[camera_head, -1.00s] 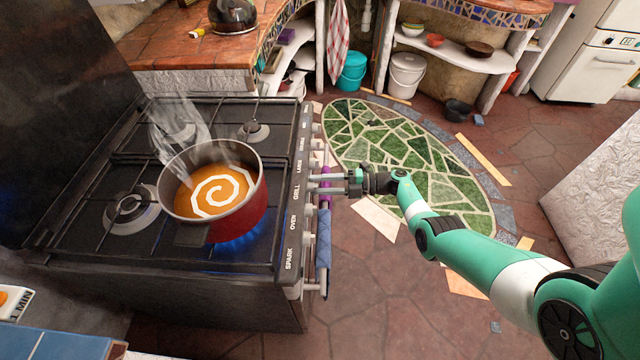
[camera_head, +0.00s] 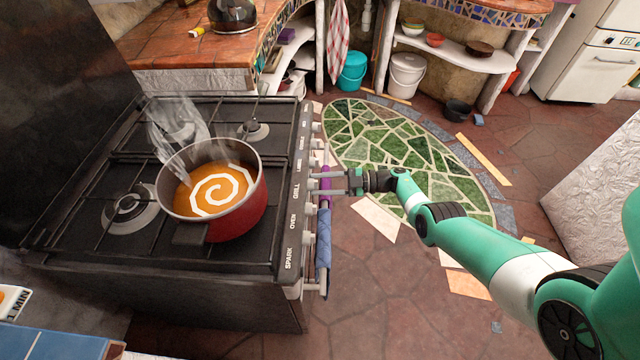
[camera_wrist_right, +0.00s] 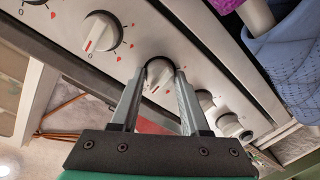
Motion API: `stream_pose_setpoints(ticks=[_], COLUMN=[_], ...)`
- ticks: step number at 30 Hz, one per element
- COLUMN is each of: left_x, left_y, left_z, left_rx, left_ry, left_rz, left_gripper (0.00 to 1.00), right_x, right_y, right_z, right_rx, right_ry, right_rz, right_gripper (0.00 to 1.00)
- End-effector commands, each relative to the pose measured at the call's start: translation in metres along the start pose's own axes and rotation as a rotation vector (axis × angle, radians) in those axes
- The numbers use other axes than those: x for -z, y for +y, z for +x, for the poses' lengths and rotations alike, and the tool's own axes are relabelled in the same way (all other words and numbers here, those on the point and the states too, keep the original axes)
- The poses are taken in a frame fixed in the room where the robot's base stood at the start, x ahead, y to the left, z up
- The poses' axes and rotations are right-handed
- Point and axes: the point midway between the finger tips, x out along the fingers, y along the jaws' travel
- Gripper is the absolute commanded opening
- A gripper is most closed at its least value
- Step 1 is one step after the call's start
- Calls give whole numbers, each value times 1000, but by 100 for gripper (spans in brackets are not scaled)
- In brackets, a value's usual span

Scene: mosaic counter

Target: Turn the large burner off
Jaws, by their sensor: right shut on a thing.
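The stove (camera_head: 285,180) is on the left in the head view, with white knobs along its labelled front panel. My right gripper (camera_head: 318,183) reaches the panel from the right, by the LARGE and GRILL labels. In the right wrist view my right gripper (camera_wrist_right: 163,72) is shut on a round white knob (camera_wrist_right: 158,76), one finger on each side. A red pot (camera_head: 235,215) of orange soup with a white spiral stands on the front burner nearest the panel. No blue flame shows under it. My left gripper is out of view.
Another white knob (camera_wrist_right: 102,33) is up and left of the held one in the wrist view. A blue cloth (camera_head: 323,240) and a purple cloth (camera_head: 324,190) hang on the oven rail close below my gripper.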

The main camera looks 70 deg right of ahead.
Motion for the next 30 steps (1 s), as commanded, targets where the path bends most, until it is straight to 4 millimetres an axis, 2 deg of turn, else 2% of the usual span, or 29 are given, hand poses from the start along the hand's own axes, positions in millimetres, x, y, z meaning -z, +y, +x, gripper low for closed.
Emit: stream_pose_setpoints(ticks=[15, 16, 20, 21, 30], left_x=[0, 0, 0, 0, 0], left_y=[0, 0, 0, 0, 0], left_z=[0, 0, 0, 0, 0], left_rx=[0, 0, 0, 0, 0], left_ry=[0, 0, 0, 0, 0], left_rz=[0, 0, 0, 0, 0], left_gripper=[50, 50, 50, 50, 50], right_x=[0, 0, 0, 0, 0], right_y=[0, 0, 0, 0, 0], right_z=[0, 0, 0, 0, -2], right_rx=[1, 1, 1, 1, 0], right_ry=[2, 2, 2, 2, 1], right_rz=[24, 24, 23, 23, 22], right_gripper=[0, 49, 73, 76, 76])
